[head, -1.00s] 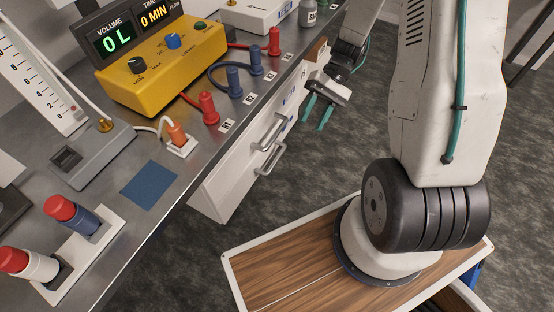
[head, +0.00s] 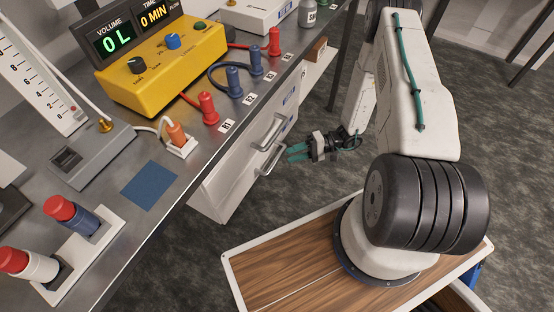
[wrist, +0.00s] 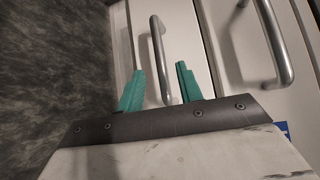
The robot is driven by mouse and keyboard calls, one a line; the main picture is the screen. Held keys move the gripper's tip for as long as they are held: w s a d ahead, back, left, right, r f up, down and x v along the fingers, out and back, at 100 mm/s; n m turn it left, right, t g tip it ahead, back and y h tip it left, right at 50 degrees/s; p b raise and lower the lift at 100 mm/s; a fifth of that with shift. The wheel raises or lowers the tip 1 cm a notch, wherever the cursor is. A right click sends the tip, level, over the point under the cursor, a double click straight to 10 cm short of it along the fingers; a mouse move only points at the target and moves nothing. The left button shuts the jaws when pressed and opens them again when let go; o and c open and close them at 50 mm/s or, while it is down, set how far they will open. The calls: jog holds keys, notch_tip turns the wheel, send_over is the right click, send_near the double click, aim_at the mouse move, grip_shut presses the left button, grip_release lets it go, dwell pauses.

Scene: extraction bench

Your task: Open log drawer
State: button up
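White drawer fronts (head: 232,180) with silver bar handles sit under the bench and look shut. One handle (head: 271,132) is above another, the lower handle (head: 271,159). I cannot read which is the log drawer. My gripper (head: 290,153) is open and empty, its teal fingers pointing at the handles from the right. In the wrist view, one handle (wrist: 160,50) appears between the two spread fingers (wrist: 159,68); I cannot tell how deep they reach around it. A second handle (wrist: 272,40) is to the right, outside the fingers.
The metal bench top (head: 130,215) above the drawers carries a yellow control box (head: 165,65), red and blue plugs, a grey device (head: 85,155) and a rack with red-capped tubes (head: 75,260). The dark floor (head: 330,100) beside the drawers is open.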

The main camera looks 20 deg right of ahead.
aim_at(277, 159)
jog(key=x, duration=0.7)
jog(key=shift+s, duration=0.1)
grip_shut()
